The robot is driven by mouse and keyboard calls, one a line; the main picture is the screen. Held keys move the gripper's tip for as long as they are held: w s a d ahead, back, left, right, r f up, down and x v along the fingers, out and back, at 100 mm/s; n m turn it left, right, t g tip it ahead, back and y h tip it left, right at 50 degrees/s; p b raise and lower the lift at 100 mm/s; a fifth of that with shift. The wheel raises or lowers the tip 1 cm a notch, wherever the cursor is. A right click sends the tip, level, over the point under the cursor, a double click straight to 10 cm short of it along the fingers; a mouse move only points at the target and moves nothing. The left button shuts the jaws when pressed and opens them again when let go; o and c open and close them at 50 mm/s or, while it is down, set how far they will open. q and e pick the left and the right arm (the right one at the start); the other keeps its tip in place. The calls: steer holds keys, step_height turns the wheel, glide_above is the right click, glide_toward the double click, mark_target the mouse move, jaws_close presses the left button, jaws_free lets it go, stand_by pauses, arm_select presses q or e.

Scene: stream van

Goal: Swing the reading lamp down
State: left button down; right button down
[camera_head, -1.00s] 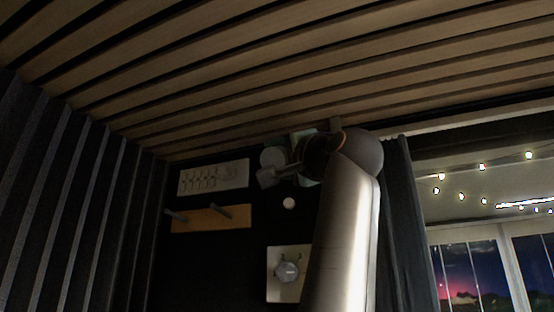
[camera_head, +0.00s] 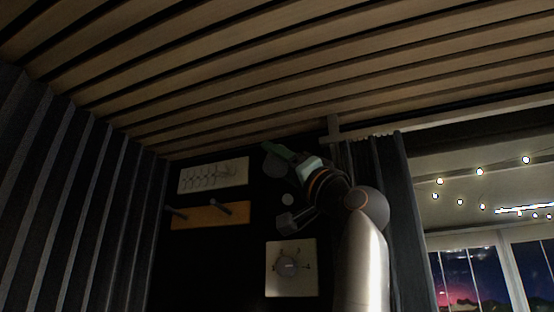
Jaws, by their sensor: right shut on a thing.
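The reading lamp shows as a dim grey round head (camera_head: 275,168) on the dark back wall, right of the white panel. My right gripper (camera_head: 280,151), with green fingers, reaches it from the right and is shut on it. The fingers overlap the lamp's upper edge, and the exact grip point is too dark to make out. The lamp's arm and mount cannot be made out. My left gripper is not in view.
A white panel (camera_head: 213,175) and an orange board with pegs (camera_head: 210,215) are on the wall at left. A dark curtain (camera_head: 408,210) hangs right of my arm.

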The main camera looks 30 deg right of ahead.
stand_by(0.4)
steer(key=shift+c, duration=1.1)
jaws_free()
steer(key=b+v, duration=0.6)
steer(key=v, duration=0.6)
steer(key=shift+s+f+b, duration=0.2)
steer(key=shift+b, duration=0.1)
steer(key=shift+d, duration=0.1)
